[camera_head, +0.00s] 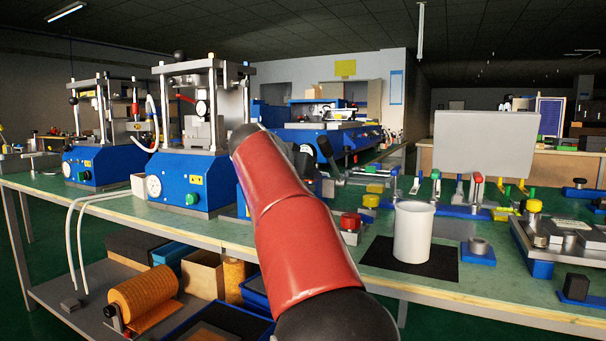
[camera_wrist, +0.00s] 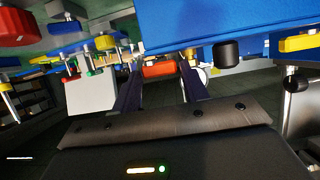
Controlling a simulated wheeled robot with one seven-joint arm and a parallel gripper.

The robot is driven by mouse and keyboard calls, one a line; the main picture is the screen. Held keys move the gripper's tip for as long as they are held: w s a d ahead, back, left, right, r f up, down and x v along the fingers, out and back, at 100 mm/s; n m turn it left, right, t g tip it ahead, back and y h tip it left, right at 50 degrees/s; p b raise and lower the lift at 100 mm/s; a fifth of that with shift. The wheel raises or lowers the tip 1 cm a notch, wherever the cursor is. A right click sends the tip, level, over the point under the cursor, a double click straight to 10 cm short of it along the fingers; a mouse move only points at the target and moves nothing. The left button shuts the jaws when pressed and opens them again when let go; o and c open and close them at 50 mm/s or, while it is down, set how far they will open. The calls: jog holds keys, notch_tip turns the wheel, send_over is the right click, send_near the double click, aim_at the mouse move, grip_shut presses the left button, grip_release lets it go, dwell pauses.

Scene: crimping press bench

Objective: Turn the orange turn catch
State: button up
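In the wrist view an orange-red block (camera_wrist: 158,69), which looks like the turn catch, shows beyond and between my fingertips. I cannot tell its turn angle. My gripper (camera_wrist: 158,72) has its two dark fingers apart, with a visible gap on each side of the block. I cannot tell how far ahead of the fingertips it lies. In the head view my red arm reaches over the bench toward the blue press unit, and it hides part of that unit. I cannot make out the catch clearly in that view.
The wrist picture is upside down. A blue housing (camera_wrist: 235,22) with a black knob (camera_wrist: 226,52) is close by my fingers. On the green bench (camera_head: 470,285) stand a white cup (camera_head: 413,232), a red button (camera_head: 351,222) and blue presses (camera_head: 186,180). A grey panel (camera_head: 487,141) stands behind.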

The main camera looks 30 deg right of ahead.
jog(key=shift+o, duration=1.4)
jog(key=shift+a, duration=0.1)
jog(key=v, duration=0.7)
jog(key=shift+s+a, duration=0.2)
jog(key=shift+s, duration=0.1)
jog(key=shift+r, duration=0.15)
